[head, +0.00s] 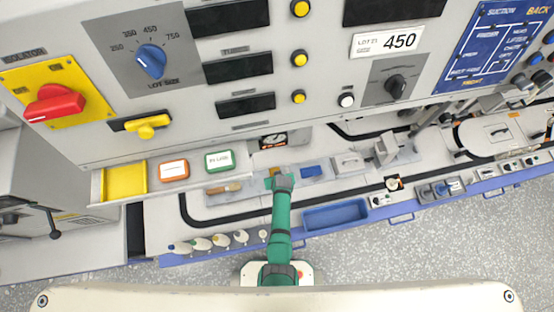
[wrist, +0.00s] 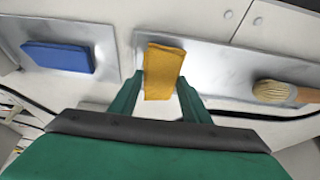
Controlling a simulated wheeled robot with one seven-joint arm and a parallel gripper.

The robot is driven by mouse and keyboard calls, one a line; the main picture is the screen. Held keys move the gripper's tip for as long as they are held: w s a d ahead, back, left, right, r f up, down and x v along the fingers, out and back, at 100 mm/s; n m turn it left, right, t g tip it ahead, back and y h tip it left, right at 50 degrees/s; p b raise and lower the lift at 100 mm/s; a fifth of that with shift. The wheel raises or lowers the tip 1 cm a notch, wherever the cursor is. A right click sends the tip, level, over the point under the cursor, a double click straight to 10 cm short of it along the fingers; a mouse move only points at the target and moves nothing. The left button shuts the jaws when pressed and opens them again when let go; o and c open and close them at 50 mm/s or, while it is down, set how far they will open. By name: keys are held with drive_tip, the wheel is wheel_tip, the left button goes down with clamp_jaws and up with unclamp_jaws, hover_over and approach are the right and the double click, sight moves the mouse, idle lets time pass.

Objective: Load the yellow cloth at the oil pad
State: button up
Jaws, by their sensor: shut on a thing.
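The yellow cloth (wrist: 165,70) is a folded, upright-looking piece between the two green fingers of my gripper (wrist: 164,88) in the wrist view. My gripper is shut on it, over a metal plate (wrist: 215,62); I cannot tell whether the cloth still touches the plate. In the head view my gripper (head: 280,182) is at the bench below the panel and mostly hides the cloth (head: 276,171). A blue pad (wrist: 58,57) lies on a separate metal plate to the left in the wrist view, and to the right of my gripper in the head view (head: 311,171). I cannot tell which thing is the oil pad.
A brush (wrist: 285,93) lies on the metal plate to the right in the wrist view. In the head view, a yellow tray (head: 124,181) and two labelled boxes stand at left. A blue bin (head: 336,215) is at the front edge, and several bobbins (head: 220,241) line it at left.

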drive_tip(key=shift+w, duration=0.15)
drive_tip(key=shift+a+r, duration=0.2)
drive_tip(key=shift+r, duration=0.4)
drive_tip(key=shift+d+r, duration=0.2)
drive_tip(key=shift+r, duration=0.35)
drive_tip(key=shift+d+r, duration=0.15)
drive_tip(key=shift+r, duration=0.4)
drive_tip(key=shift+a+r, duration=0.15)
drive_tip(key=shift+r, duration=1.65)
drive_tip(key=shift+a, duration=0.1)
